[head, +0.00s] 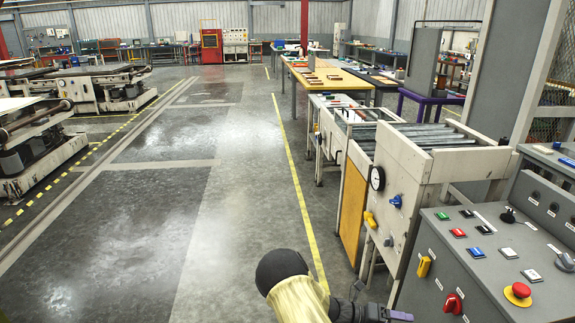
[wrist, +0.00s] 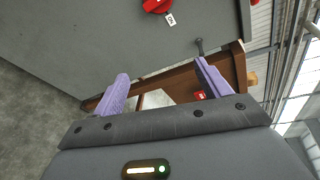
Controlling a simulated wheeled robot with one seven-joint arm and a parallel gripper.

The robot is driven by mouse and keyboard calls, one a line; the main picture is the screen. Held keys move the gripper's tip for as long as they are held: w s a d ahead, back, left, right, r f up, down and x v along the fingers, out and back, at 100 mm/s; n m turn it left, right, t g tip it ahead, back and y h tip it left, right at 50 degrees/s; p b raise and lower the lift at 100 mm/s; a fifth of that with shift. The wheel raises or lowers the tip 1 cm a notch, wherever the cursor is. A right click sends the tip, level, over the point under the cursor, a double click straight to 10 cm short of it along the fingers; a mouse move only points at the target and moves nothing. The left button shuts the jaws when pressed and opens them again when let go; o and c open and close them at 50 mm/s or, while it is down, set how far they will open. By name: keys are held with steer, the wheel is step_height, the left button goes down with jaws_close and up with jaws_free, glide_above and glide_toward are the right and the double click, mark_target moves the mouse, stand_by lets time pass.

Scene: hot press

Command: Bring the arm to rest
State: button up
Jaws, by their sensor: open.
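My arm (head: 300,299) shows at the bottom of the head view, with a dark round joint and a cream sleeve, in front of the press and the control console. My gripper (wrist: 161,69) shows in the wrist view with its two purple fingers spread apart. Nothing is held between the fingers.
The grey control console (head: 455,238) with buttons and a red emergency stop (head: 518,294) stands close at right. Its grey side panel (wrist: 150,40) fills the upper wrist view. The white press (head: 395,235) and roller bed stand behind. The floor (head: 230,230) at left is clear.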

steer(key=s+a+r+m+t+y, duration=0.2)
steer(key=s+a+r+m+y, duration=0.65)
steer(key=m, duration=0.75)
steer(key=s+a+r+m+t+y, duration=0.2)
steer(key=s+a+r+m+y, duration=0.7)
steer(key=m, duration=0.7)
step_height(320, 180, up, 16)
steer(key=w+d+h+p, duration=0.1)
steer(key=w+h+p, duration=0.1)
steer(key=p, duration=1.3)
steer(key=shift+f+n, duration=0.15)
steer(key=shift+n, duration=0.15)
